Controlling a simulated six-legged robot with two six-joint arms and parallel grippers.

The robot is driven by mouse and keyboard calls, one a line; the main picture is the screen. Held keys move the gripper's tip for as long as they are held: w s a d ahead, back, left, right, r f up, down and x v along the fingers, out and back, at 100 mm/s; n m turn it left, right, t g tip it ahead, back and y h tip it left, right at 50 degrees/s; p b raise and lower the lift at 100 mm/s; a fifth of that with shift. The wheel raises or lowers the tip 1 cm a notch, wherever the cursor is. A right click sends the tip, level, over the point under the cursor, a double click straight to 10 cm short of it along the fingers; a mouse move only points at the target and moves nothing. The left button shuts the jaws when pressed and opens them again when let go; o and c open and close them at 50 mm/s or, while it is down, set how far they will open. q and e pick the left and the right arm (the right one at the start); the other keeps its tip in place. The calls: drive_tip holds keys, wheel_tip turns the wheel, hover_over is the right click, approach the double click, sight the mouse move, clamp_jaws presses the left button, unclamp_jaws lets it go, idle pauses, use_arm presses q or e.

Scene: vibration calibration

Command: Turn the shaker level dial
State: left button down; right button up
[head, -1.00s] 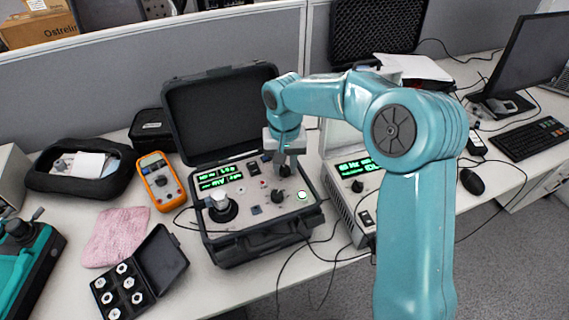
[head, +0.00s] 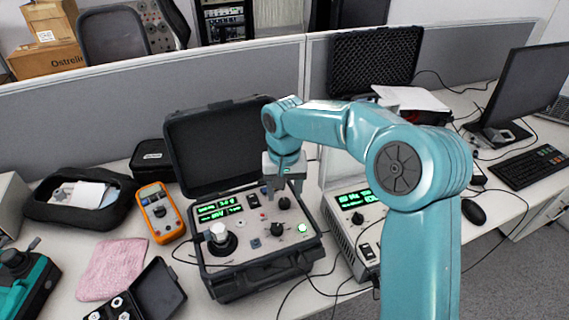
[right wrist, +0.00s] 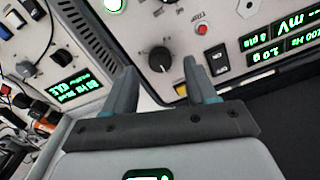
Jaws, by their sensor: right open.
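An open black case holds the shaker calibrator panel (head: 238,257), with green displays and several controls. A black dial (head: 284,203) with a pointer mark sits at the panel's back right. It also shows in the right wrist view (right wrist: 160,59), between the fingertips in the picture and beyond them. A second black knob (head: 277,229) sits nearer the front. No label on either can be read. My right gripper (head: 283,191) is open and empty, pointing down over the back dial, and seems apart from it. Its fingers also show in the right wrist view (right wrist: 160,70). My left gripper is not in view.
The raised case lid (head: 218,147) stands close behind my right gripper. A grey instrument (head: 348,232) stands just right of the case. A multimeter (head: 160,212), a pink cloth (head: 112,268) and a black box of small parts (head: 155,292) lie left. Cables run in front.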

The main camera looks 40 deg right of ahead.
sight(285, 201)
wheel_tip(285, 201, up, 14)
drive_tip(key=p, duration=0.1)
drive_tip(key=shift+f, duration=0.2)
